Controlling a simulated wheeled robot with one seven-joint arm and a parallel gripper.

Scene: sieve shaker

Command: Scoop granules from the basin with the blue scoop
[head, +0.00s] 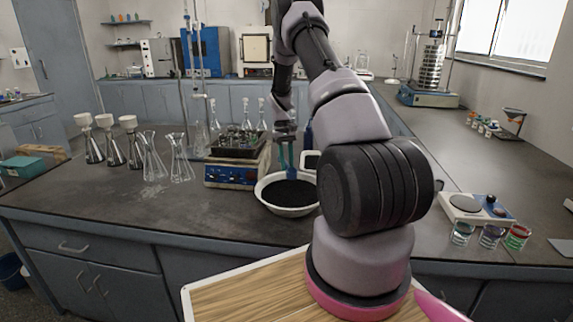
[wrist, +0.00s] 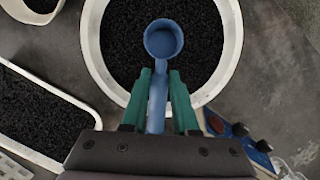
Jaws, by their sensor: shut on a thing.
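The white basin (head: 268,206) stands on the dark bench in the head view, with black granules (head: 290,192) inside. The basin rim (wrist: 232,60) also shows in the wrist view, with the granules (wrist: 200,70) below. My gripper (head: 287,168) is over the basin, pointing down. In the wrist view my gripper (wrist: 161,82) has its green fingers shut on the handle of the blue scoop (wrist: 163,40). The scoop's round bowl lies over the granules and looks empty. I cannot tell whether it touches them.
A shaker with a blue front panel (head: 230,176) stands close left of the basin. Glass flasks (head: 180,160) stand farther left. A white tray of black granules (wrist: 40,115) lies left of the basin in the wrist view. A balance (head: 465,205) and small beakers (head: 490,236) stand at right.

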